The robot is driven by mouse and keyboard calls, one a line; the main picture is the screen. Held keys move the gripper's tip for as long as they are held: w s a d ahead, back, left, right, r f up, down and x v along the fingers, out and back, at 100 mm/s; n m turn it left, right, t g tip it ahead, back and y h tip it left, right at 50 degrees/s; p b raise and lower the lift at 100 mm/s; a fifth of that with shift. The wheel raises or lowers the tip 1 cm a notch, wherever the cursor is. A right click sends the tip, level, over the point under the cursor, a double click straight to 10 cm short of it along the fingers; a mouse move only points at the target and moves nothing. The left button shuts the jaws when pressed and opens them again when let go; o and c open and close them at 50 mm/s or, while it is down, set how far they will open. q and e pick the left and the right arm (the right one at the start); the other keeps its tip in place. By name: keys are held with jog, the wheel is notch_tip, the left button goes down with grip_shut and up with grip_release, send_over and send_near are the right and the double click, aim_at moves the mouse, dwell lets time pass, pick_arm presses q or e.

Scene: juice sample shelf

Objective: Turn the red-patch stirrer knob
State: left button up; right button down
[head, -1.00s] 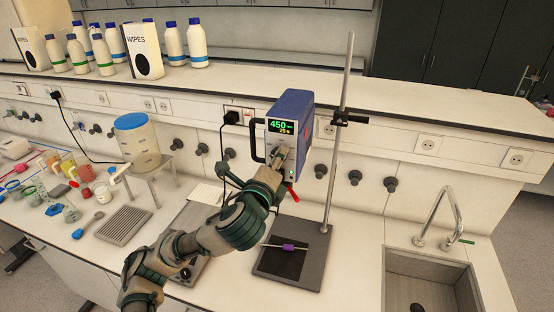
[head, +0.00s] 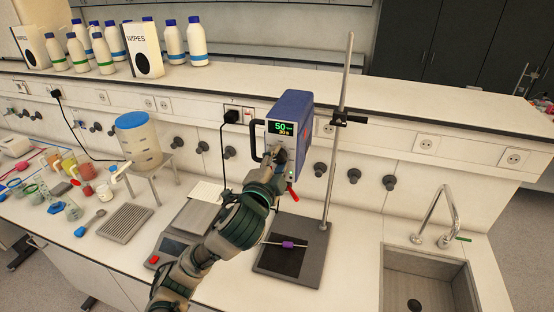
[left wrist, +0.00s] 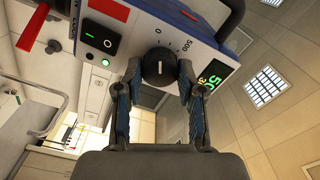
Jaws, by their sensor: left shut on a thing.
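The blue overhead stirrer (head: 292,112) is mounted on an upright rod, and its green display (head: 281,127) reads 50 with a smaller 20 s line. My left gripper (head: 277,158) is at the stirrer's front face and hides the knob in the head view. In the left wrist view, the black knob (left wrist: 159,67) sits between the two fingers of my left gripper (left wrist: 160,75), which is shut on it. A red patch (left wrist: 110,9) shows on the front panel near the knob. My right gripper is in neither view.
The metal stand rod (head: 342,120) rises right of the stirrer from a dark base plate (head: 310,268). A red lever (head: 293,195) sticks out below the stirrer. A balance (head: 172,250) stands left of the base, and a sink (head: 425,258) is at the right.

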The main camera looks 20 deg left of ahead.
pick_arm(q)
jog(key=shift+f+n, duration=0.2)
jog(key=shift+n, duration=0.5)
jog(key=o, duration=1.1)
jog(key=shift+w, duration=0.1)
jog(key=shift+o, duration=0.2)
jog(key=shift+w, duration=0.2)
jog(key=s, duration=0.7)
jog(key=shift+s+a, duration=0.15)
jog(key=shift+s, duration=0.05)
jog(key=shift+f, duration=0.1)
